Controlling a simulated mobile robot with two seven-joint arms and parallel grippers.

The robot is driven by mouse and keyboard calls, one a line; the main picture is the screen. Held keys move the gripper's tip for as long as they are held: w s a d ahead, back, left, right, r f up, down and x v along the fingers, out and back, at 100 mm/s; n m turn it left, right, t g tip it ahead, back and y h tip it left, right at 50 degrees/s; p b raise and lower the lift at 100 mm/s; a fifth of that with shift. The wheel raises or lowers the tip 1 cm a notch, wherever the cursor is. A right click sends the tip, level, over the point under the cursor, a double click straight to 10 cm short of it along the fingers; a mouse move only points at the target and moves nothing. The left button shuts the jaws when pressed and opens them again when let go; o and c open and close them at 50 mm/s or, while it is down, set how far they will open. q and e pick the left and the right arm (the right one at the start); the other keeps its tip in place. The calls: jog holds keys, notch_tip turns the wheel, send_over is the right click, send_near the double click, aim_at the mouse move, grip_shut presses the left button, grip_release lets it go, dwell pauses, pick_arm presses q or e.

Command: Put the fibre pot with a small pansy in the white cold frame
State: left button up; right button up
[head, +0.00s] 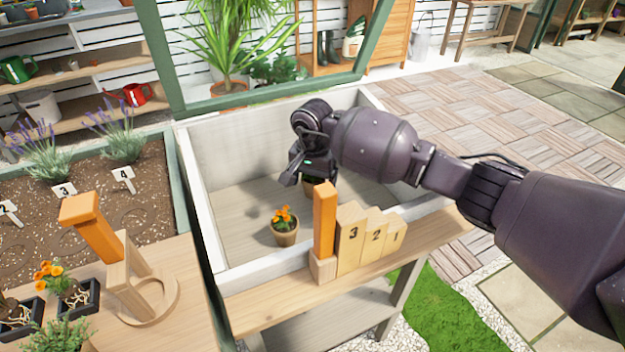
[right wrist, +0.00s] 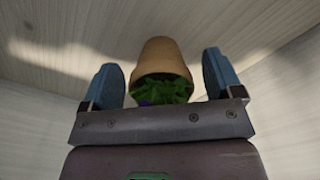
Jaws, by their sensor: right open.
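The white cold frame (head: 202,205) is an open box with a wooden floor in the middle of the head view. My right gripper (head: 296,172) reaches down inside it. In the right wrist view, the open fingers of this gripper (right wrist: 158,70) stand on either side of a fibre pot (right wrist: 162,60) with green leaves and a bit of purple bloom, with gaps on both sides. In the head view this pot (head: 311,186) is mostly hidden behind my gripper. It seems to stand on the frame's floor. My left gripper is out of view.
A pot with orange flowers (head: 284,230) stands in the cold frame near its front wall. An orange upright block (head: 325,215) and numbered wooden blocks (head: 362,240) stand along the front ledge. A wooden stand with an orange top (head: 92,228) is at left.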

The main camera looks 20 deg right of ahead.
notch_tip(320, 180, up, 11)
jog(key=p, duration=0.2)
jog(key=shift+f+p, duration=0.15)
jog(key=shift+p, duration=0.15)
jog(key=shift+r, duration=0.85)
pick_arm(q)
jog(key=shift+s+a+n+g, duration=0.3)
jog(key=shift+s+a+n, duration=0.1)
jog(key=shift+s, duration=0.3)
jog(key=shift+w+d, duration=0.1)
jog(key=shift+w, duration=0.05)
